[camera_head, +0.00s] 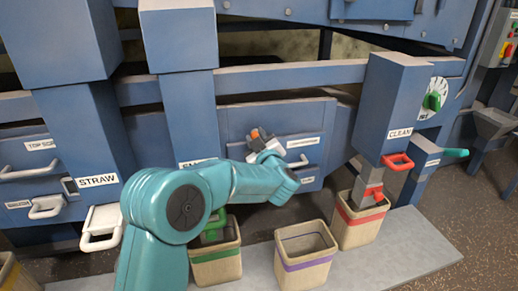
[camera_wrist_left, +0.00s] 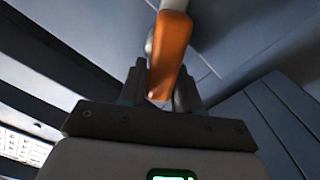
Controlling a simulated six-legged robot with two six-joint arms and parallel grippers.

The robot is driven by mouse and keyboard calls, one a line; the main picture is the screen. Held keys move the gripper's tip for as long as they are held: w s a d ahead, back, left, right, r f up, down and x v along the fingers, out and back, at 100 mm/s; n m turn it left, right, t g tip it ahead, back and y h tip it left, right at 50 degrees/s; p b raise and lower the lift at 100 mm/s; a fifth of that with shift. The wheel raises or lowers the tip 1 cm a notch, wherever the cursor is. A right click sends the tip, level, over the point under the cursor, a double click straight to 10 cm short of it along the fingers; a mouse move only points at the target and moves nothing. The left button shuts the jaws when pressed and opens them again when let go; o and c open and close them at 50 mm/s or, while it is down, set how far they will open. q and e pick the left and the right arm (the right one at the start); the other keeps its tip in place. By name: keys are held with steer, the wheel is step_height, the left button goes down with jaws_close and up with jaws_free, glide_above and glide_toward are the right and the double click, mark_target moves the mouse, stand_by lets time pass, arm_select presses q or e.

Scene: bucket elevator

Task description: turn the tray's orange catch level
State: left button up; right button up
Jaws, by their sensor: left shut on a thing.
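The orange catch (camera_head: 254,134) shows as a small orange spot on the blue tray front, at the middle of the head view. In the left wrist view the catch (camera_wrist_left: 170,55) is a long orange lever standing close to upright in the picture. My left gripper (camera_wrist_left: 160,88) is shut on its lower end. In the head view my left gripper (camera_head: 263,143) is at the catch, and my teal arm reaches up to it from below. The gripper partly hides the catch and the tray front (camera_head: 235,117). My right gripper is not in view.
The CLEAN spout (camera_head: 392,105) with a red handle is at right. White-handled drawers are at left.

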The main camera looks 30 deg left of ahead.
arm_select(q)
steer(key=shift+s+a+f+n+b, duration=0.15)
steer(key=shift+f+n+b, duration=0.2)
steer(key=shift+n+b, duration=1.65)
steer(key=shift+s+a+f+n+b, duration=0.15)
steer(key=shift+f+n+b, duration=0.25)
steer(key=shift+n+b, duration=1.55)
steer(key=shift+s+a+f+n+b, duration=0.15)
steer(key=shift+f+n+b, duration=0.2)
steer(key=shift+n+b, duration=1.65)
steer(key=shift+d, duration=0.1)
steer(key=o, duration=1)
steer(key=shift+c, duration=0.2)
steer(key=shift+d, duration=0.1)
steer(key=v, duration=1.6)
steer(key=shift+s+p, duration=0.15)
steer(key=shift+p, duration=0.2)
steer(key=shift+d, duration=0.1)
